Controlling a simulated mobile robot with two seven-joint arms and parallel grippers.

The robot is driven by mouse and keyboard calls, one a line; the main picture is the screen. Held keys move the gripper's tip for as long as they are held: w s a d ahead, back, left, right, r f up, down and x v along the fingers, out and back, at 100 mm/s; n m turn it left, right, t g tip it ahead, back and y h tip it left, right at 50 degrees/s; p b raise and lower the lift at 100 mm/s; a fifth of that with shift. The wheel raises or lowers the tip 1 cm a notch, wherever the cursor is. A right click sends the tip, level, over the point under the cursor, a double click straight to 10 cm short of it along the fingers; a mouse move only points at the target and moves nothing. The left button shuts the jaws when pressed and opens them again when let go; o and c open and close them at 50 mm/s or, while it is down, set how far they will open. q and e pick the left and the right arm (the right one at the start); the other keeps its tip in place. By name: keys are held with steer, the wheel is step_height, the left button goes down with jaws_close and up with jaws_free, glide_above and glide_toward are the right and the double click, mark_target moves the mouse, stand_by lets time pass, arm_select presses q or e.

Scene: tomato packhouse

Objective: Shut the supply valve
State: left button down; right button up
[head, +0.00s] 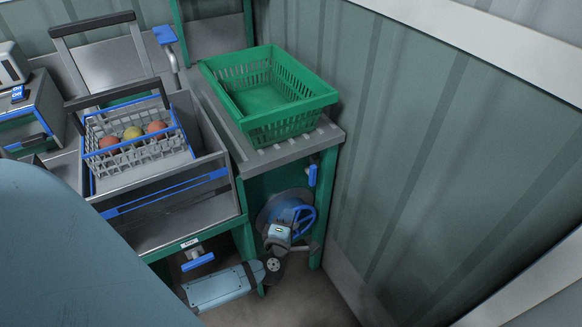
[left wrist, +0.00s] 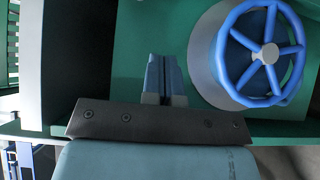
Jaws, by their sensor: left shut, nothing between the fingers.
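A blue spoked handwheel (head: 303,221) stands out from a round grey plate on the green panel below the bench. In the left wrist view the handwheel (left wrist: 265,52) is at the upper right, its rim and spokes clear. My left gripper (head: 279,233) is in front of the panel, partly covering the wheel in the head view. In the left wrist view my left gripper (left wrist: 165,78) is shut and empty, its fingers beside the wheel, with a gap between them and the rim. Whether the fingertips touch the panel cannot be told. My right gripper is not in view.
A blue lever handle (head: 312,175) is on the bench leg, and another blue handle (head: 199,262) hangs under a small label. A green crate (head: 321,101) stands on the bench. A wire basket (head: 101,165) with round fruit sits at left. A ribbed wall (head: 420,150) closes the right side.

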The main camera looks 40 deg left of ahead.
mark_target(310, 185)
arm_select(q)
steer(key=w, duration=0.3)
steer(key=w+b, duration=0.1)
steer(key=w, duration=0.3)
steer(key=w+a, duration=0.1)
steer(key=w, duration=0.2)
steer(key=shift+w+a, duration=0.1)
steer(key=shift+w, duration=0.1)
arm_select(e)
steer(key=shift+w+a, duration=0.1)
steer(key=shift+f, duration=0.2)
arm_select(q)
steer(key=shift+w+f+n+t+b, duration=0.15)
steer(key=shift+f+n+t+b, duration=0.2)
steer(key=shift+b, duration=1.2)
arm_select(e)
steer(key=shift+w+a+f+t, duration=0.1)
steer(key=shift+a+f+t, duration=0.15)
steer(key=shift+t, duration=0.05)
arm_select(q)
steer(key=shift+b, duration=0.4)
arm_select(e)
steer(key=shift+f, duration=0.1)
